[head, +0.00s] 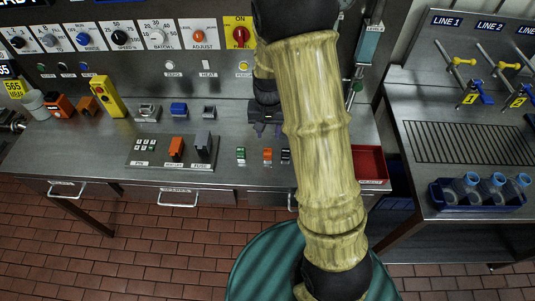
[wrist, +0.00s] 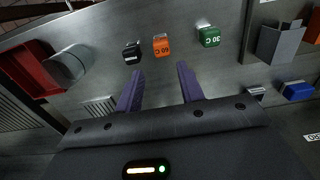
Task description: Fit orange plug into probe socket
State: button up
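The orange plug (head: 267,155) stands on the steel bench between a green plug (head: 241,155) and a black plug (head: 285,156). In the wrist view the orange plug (wrist: 161,45), marked 60 C, lies just beyond the fingertips, with the black plug (wrist: 132,52) left and the green plug (wrist: 208,36) right. My gripper (wrist: 160,68) is open, its purple fingers apart with nothing between them. In the head view my gripper (head: 267,131) is on the panel side of the plugs. No probe socket label is readable; a slotted grey fitting (wrist: 98,107) shows beside the left finger.
A red bin (head: 369,165) is right of my arm; a grey cylinder (wrist: 70,62) stands by it in the wrist view. A block of switches and fuses (head: 172,151) lies left of the plugs. The control panel (head: 130,60) rises behind. My arm hides part of the bench.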

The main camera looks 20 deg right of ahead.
aim_at(267, 150)
jog(key=shift+f+p, duration=0.55)
jog(key=shift+f, duration=2.5)
jog(key=shift+f, duration=0.1)
jog(key=shift+w+a+f+p, duration=0.1)
jog(key=shift+f+p, duration=0.45)
jog(key=shift+f, duration=0.7)
jog(key=shift+w+f+p, duration=0.1)
jog(key=shift+f+p, duration=0.45)
jog(key=shift+f, duration=0.7)
jog(key=c, duration=0.8)
jog(key=shift+o, duration=0.2)
jog(key=shift+r, duration=0.1)
notch_tip(267, 150, up, 10)
jog(key=shift+f+b, duration=0.1)
jog(key=shift+b, duration=1.1)
